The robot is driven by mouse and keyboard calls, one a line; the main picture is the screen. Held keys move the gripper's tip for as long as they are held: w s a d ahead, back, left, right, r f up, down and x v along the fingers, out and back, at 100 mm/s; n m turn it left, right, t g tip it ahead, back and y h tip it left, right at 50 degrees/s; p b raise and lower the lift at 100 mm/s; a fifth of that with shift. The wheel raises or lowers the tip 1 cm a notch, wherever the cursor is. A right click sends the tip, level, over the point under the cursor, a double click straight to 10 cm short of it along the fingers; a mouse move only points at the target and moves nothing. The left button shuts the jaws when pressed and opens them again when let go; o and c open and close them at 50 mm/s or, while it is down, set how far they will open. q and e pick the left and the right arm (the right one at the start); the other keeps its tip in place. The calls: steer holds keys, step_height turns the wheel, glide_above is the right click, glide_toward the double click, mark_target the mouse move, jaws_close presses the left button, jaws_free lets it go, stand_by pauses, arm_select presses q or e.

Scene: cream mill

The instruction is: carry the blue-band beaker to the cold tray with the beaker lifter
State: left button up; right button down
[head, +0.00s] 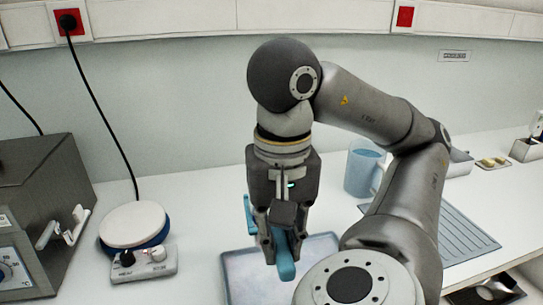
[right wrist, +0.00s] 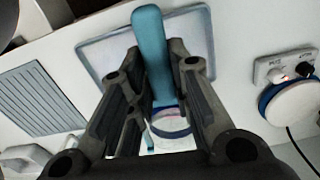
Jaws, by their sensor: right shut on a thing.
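My right gripper (head: 284,222) is shut on the teal handle of the beaker lifter (head: 286,262). In the right wrist view the handle (right wrist: 152,50) runs between the fingers (right wrist: 160,98). A clear round vessel with a blue band, the blue-band beaker (right wrist: 172,124), shows between and below the fingers there. Whether the lifter bears its weight I cannot tell. A shallow pale tray with a grey-blue rim, which looks like the cold tray (head: 236,285), lies on the bench below the gripper. It also shows in the right wrist view (right wrist: 95,55). My left gripper is not in view.
A white hotplate (head: 133,225) with a blue ring and knobs stands at the left, beside a grey oven-like box (head: 45,185). A ribbed grey mat (head: 468,238) lies at the right. Bench between hotplate and tray is clear.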

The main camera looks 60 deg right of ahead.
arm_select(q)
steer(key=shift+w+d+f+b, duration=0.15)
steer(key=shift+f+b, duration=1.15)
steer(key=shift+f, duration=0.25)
arm_select(e)
steer(key=shift+s+d+f, duration=0.15)
steer(key=shift+s+f, duration=0.05)
steer(key=shift+s, duration=0.9)
steer(key=shift+s+d+f, duration=0.15)
steer(key=shift+s+f, duration=0.05)
steer(key=shift+s, duration=0.85)
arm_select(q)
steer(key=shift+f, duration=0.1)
arm_select(e)
steer(key=shift+f, duration=0.1)
arm_select(q)
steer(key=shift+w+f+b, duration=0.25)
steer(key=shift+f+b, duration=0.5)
steer(key=shift+b, duration=0.5)
arm_select(e)
step_height(320, 180, down, 2)
steer(key=shift+f, duration=0.1)
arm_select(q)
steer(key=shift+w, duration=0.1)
arm_select(e)
steer(key=shift+f, duration=0.1)
